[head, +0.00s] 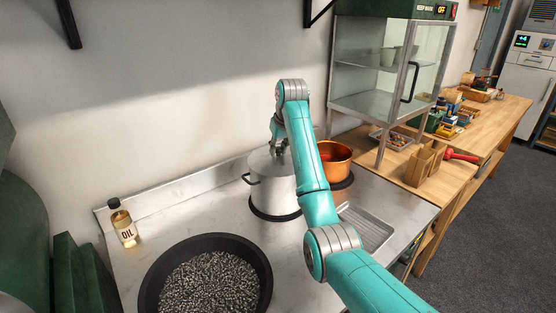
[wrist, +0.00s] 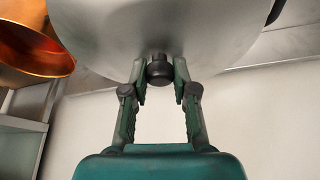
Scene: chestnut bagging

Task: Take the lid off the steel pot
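The steel pot (head: 268,191) stands on a black round burner on the steel counter, with its lid (head: 261,163) on top. My gripper (head: 280,148) reaches down to the lid from above, and my arm hides the pot's right side. In the wrist view, the lid's underlying metal surface (wrist: 215,30) fills the top, with its dark knob (wrist: 159,71) in the middle. My gripper (wrist: 160,76) is open, one finger on each side of the knob. Narrow gaps seem to show between fingers and knob.
A copper pot (head: 337,160) stands close to the right of the steel pot. A wide black pan (head: 151,288) full of dark pieces is at the front left. An oil bottle (head: 124,227) stands at the left. A metal tray (head: 366,229) lies right of my arm.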

